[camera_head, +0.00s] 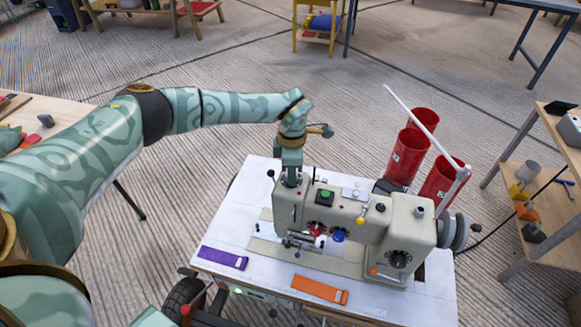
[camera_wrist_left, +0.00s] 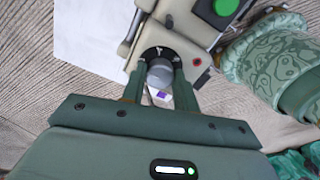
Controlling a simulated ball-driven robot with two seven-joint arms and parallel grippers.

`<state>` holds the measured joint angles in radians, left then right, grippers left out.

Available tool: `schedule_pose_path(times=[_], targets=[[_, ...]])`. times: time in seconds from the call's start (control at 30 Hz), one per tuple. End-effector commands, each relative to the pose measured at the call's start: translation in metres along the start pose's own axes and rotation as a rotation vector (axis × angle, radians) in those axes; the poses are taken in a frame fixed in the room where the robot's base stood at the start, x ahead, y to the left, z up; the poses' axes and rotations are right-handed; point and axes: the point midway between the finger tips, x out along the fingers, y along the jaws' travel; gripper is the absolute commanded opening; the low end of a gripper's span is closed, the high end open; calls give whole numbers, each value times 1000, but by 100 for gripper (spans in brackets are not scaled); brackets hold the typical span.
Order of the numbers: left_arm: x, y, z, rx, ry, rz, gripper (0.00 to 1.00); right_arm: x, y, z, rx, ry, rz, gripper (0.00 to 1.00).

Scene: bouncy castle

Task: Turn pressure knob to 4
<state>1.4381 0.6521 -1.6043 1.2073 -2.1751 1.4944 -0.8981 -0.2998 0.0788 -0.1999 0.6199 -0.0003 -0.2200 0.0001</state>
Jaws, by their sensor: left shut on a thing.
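The beige sewing machine (camera_head: 345,215) stands on a white table (camera_head: 235,215). My left gripper (camera_head: 291,178) reaches down onto the top of the machine's left end. In the left wrist view my left gripper (camera_wrist_left: 160,85) has its two fingers on either side of a grey round pressure knob (camera_wrist_left: 160,72) and is shut on it. The knob sits on a dark dial (camera_wrist_left: 158,54) with small white marks. I cannot read its setting. In the head view the gripper hides the knob. My right gripper is in neither view.
A green button (camera_head: 324,194) is close to the gripper's right. Red thread cones (camera_head: 407,155) and a slanted white rod (camera_head: 415,115) stand at the machine's back right. A purple strip (camera_head: 223,258) and an orange strip (camera_head: 319,289) lie on the table's front. A shelf (camera_head: 545,190) stands right.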

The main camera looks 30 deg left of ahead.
Motion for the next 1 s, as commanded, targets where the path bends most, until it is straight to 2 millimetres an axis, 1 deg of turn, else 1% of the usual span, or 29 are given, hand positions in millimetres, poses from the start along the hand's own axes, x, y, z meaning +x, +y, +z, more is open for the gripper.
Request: schedule_pose_path(times=[0.03, 0.4, 0.7, 1.0], targets=[[-4, 1, 0, 42, -1, 4, 7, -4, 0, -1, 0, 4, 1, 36], [-3, 1, 0, 395, -1, 5, 7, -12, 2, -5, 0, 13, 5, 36], [-2, 0, 0, 675, 0, 4, 7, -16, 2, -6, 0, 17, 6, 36], [-2, 0, 0, 900, 0, 5, 7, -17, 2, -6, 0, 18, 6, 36]])
